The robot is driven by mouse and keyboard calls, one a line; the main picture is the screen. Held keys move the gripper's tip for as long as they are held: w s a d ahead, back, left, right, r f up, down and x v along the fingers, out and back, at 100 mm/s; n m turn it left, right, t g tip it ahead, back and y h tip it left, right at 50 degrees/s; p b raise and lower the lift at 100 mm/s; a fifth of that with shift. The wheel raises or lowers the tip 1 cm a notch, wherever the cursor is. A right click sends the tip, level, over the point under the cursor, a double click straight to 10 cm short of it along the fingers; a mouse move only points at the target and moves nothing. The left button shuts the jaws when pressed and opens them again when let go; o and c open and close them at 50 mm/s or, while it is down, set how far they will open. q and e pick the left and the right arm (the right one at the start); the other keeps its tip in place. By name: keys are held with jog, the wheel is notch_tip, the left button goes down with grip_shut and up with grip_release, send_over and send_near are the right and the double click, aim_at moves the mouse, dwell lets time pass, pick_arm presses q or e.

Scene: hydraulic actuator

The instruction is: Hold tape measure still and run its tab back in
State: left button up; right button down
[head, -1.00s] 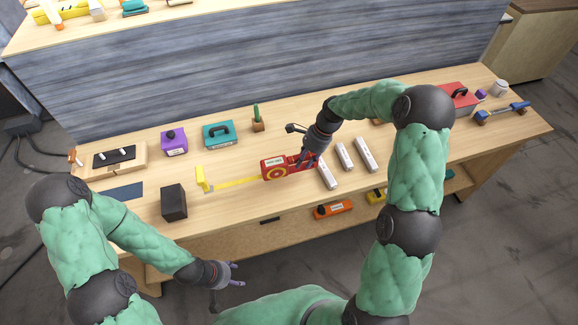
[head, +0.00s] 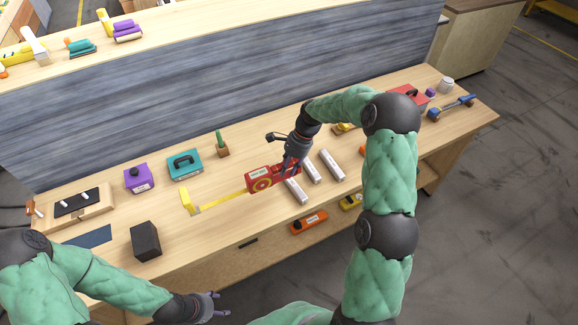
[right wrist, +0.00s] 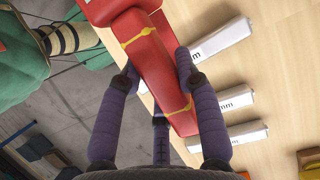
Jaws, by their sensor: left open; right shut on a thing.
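The red tape measure (head: 264,179) lies on the workbench, with a round yellow and red face on its side. Its yellow tape (head: 222,201) runs out to the left along the bench to an upright yellow tab (head: 187,201). My right gripper (head: 290,167) is shut on the right end of the tape measure. In the right wrist view, its purple fingers (right wrist: 158,85) sit on both sides of the red body (right wrist: 155,60). My left gripper (head: 214,306) is open and empty, low in front of the bench's front edge, away from the tab.
Several white labelled bars (head: 332,165) lie right of the tape measure. A black block (head: 145,241) stands left of the tab near the front edge. A teal case (head: 185,165), a purple box (head: 139,179) and a potted cactus (head: 222,148) stand behind.

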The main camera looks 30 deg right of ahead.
jog(key=a+f, duration=0.2)
jog(key=a, duration=0.2)
jog(key=a+f+b, duration=0.1)
jog(key=a+f, duration=0.2)
jog(key=a, duration=0.2)
jog(key=a+f, duration=0.2)
jog(key=a, duration=0.2)
jog(key=shift+a+f, duration=0.15)
jog(key=shift+f, duration=0.1)
jog(key=shift+s+f, duration=0.1)
dwell(0.8)
